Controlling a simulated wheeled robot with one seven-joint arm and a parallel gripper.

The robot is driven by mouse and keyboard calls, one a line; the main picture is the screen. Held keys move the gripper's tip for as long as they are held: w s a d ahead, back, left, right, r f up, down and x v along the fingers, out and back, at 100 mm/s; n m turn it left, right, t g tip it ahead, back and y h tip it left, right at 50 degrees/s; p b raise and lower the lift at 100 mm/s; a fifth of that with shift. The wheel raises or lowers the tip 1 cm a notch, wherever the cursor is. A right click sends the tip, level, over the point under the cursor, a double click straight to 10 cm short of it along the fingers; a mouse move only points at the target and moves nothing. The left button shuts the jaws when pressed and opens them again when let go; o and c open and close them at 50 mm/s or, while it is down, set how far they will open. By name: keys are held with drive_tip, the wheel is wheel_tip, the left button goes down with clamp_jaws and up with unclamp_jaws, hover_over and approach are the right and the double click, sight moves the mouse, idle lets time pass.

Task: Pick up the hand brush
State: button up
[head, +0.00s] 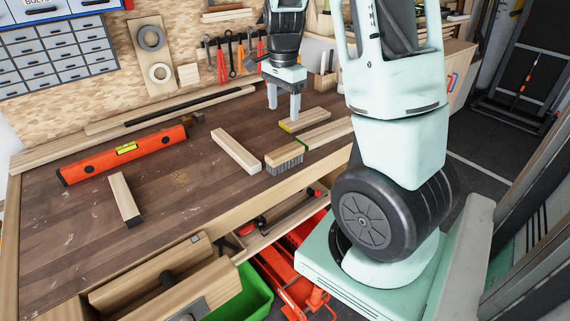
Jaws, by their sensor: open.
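The hand brush (284,158) lies near the front edge of the workbench, right of centre.
A plain wooden block (236,151) lies left of the brush. A dark-ended wooden piece (124,198) and an orange spirit level (124,154) lie further left. Long strips and a pegboard with tools (232,58) are behind. The left middle of the workbench (75,225) has free room.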

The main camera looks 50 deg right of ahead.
sight(285, 150)
drive_tip(key=shift+m, duration=0.3)
drive_tip(key=f, duration=1.1)
drive_tip(key=shift+s+d+f, duration=0.15)
drive_tip(key=shift+s+d, duration=0.05)
drive_tip(key=shift+d, duration=0.2)
drive_tip(key=shift+w+a+f+p, duration=0.1)
drive_tip(key=shift+f+p, duration=0.25)
drive_tip(key=shift+f, duration=1.2)
drive_tip(key=shift+w+f+p, duration=0.1)
drive_tip(key=shift+f+p, duration=0.25)
drive_tip(key=shift+f, duration=1.15)
drive_tip(key=c, duration=1.2)
drive_tip(key=shift+r, duration=0.1)
